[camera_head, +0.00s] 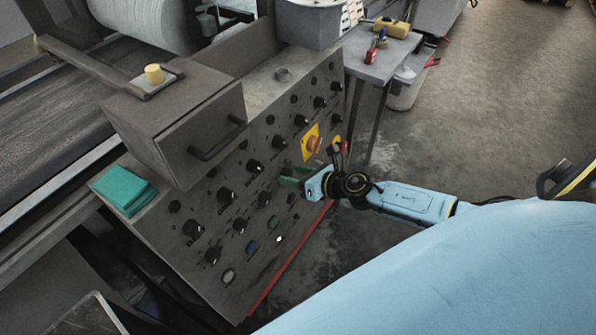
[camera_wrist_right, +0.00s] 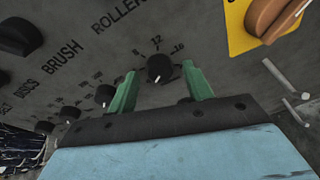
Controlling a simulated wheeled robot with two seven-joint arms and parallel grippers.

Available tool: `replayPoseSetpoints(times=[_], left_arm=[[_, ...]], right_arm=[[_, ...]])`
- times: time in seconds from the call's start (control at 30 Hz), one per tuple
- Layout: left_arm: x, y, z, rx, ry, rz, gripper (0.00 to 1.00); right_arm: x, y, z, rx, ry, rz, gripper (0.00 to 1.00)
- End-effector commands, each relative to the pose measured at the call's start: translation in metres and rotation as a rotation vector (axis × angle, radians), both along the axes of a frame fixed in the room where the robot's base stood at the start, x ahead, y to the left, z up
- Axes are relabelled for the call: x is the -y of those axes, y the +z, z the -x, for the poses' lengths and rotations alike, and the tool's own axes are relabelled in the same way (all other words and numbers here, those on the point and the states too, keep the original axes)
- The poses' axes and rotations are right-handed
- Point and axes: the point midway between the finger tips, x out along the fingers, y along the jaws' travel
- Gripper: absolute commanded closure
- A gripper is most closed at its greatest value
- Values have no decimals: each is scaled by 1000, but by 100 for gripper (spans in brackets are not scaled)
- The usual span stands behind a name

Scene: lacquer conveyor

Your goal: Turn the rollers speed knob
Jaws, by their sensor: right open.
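The rollers speed knob (camera_wrist_right: 159,68) is a small black round knob with a white pointer mark. It sits on the grey control panel below the lettering that begins "ROLLER", with numbers such as 12 and 16 around it. My right gripper (camera_wrist_right: 163,88) is open, with one green finger on each side of this knob and gaps visible on both sides. In the head view my right gripper (camera_head: 290,177) reaches the panel from the right, below the orange switch. I cannot pick out the rollers knob there. My left gripper is not in view.
More black knobs (camera_wrist_right: 105,93) line the panel (camera_head: 240,255). The orange rotary switch on its yellow plate (camera_head: 311,142) is close above my right gripper. A drawer-like box with a handle (camera_head: 218,139) juts out above the panel. The floor right of the panel is open.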

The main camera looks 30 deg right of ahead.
Motion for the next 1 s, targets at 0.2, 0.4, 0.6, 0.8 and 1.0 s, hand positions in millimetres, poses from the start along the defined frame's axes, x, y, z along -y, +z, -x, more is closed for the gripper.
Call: replayPoseSetpoints(times=[0.2, 0.4, 0.6, 0.8, 1.0], left_arm=[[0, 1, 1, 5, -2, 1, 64], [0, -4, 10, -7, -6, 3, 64], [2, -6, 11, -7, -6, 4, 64], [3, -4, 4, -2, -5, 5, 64], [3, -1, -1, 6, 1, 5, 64]], right_arm=[[6, 5, 14, -2, 1, 1, 49], [18, 18, 44, -3, 1, 1, 49], [29, 30, 73, -3, 1, 2, 49], [38, 41, 96, -3, 0, 0, 49], [44, 48, 111, -2, 0, -2, 49]])
